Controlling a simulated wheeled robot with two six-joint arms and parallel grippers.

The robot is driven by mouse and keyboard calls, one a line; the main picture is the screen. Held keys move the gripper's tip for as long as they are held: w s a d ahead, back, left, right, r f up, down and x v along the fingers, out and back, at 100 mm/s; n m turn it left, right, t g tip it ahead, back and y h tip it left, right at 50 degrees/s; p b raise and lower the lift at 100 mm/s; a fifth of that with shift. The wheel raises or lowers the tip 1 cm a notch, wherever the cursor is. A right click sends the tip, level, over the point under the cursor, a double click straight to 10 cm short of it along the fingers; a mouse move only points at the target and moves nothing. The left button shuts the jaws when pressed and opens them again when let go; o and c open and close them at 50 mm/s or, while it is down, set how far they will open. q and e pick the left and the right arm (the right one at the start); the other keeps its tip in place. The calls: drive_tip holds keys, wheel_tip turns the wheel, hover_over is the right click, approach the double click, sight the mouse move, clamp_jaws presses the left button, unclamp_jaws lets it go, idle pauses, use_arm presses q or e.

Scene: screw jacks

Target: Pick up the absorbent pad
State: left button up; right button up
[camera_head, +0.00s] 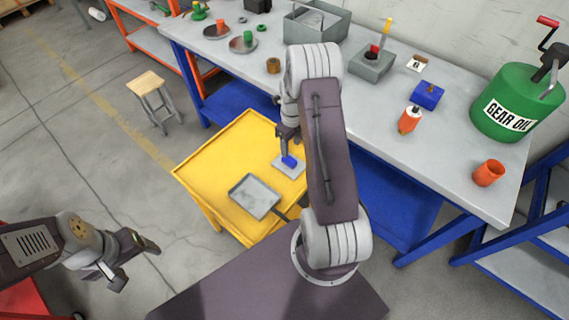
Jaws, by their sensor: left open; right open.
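A flat light-grey square (292,170), which looks like the absorbent pad, lies on the yellow cart top (215,165) near its right side. A small blue piece (289,160) shows on it. My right gripper (289,148) is open and points down just above the blue piece. I cannot tell whether its fingers touch anything. My own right arm covers the cart's right part. My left gripper (134,265) is open and empty, over the floor at lower left, away from the cart.
A grey tray with a handle (254,195) lies on the cart in front of the pad. The workbench (390,130) behind holds a grey bin (317,22), a blue block (428,96), an orange cup (488,173) and a green gear oil drum (512,100). A stool (147,85) stands left.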

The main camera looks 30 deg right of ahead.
sight(290, 160)
wheel_tip(290, 160, down, 4)
drive_tip(key=shift+a+r, duration=0.1)
drive_tip(key=f, duration=0.4)
drive_tip(key=shift+s+a+f+p, duration=0.1)
drive_tip(key=shift+s+f+p, duration=0.1)
drive_tip(key=shift+f+p, duration=0.1)
drive_tip(key=shift+w+f, duration=0.1)
drive_tip(key=shift+f, duration=0.2)
drive_tip(key=shift+r, duration=0.1)
clamp_jaws()
